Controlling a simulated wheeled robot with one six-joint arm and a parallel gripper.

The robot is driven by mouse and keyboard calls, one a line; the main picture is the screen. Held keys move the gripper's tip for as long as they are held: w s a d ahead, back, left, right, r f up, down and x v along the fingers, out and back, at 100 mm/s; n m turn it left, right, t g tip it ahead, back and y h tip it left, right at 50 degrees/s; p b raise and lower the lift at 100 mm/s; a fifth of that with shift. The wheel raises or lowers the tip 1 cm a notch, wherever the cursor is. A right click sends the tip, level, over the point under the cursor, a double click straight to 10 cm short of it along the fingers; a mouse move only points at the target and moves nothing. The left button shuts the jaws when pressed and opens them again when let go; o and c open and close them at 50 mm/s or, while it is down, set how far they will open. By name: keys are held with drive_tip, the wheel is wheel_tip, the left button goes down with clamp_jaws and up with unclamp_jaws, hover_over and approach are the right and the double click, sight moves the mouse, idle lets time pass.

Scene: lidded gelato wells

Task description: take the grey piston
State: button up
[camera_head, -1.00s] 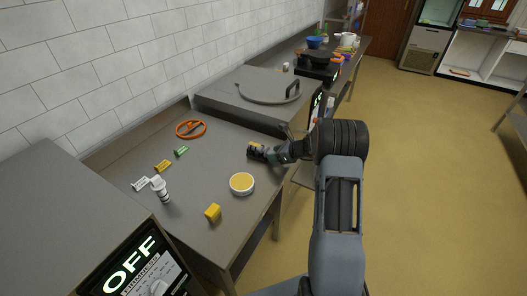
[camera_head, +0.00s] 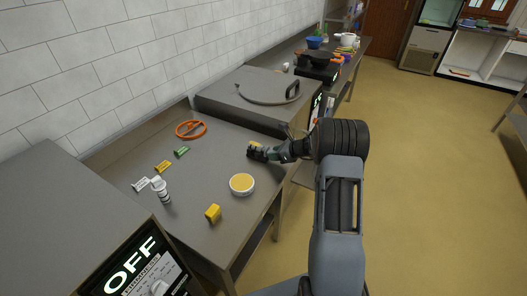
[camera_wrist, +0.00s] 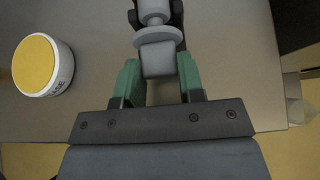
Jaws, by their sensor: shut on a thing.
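My gripper (camera_head: 258,152) is low over the grey worktop, near its right edge and close to the large lidded unit. In the wrist view my gripper (camera_wrist: 157,22) has its green-sided fingers on both sides of the grey piston (camera_wrist: 158,55) and is shut on it. The piston shows a squared grey block, a round flange and a narrower neck; its far end is cut off by the frame's top edge. In the head view the fingers mostly hide the piston.
A white tub with a yellow top (camera_head: 242,184) stands nearby. A yellow block (camera_head: 213,213), an orange ring (camera_head: 191,129), a green piece (camera_head: 181,151), a yellow piece (camera_head: 162,167) and a whitish upright piece (camera_head: 163,192) are spread on the worktop. The lidded unit (camera_head: 252,97) stands behind.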

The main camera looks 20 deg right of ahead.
drive_tip(key=shift+r, duration=0.55)
wheel_tip(320, 180, up, 6)
drive_tip(key=p, duration=0.4)
drive_tip(key=shift+r+p, duration=0.15)
drive_tip(key=shift+p, duration=0.15)
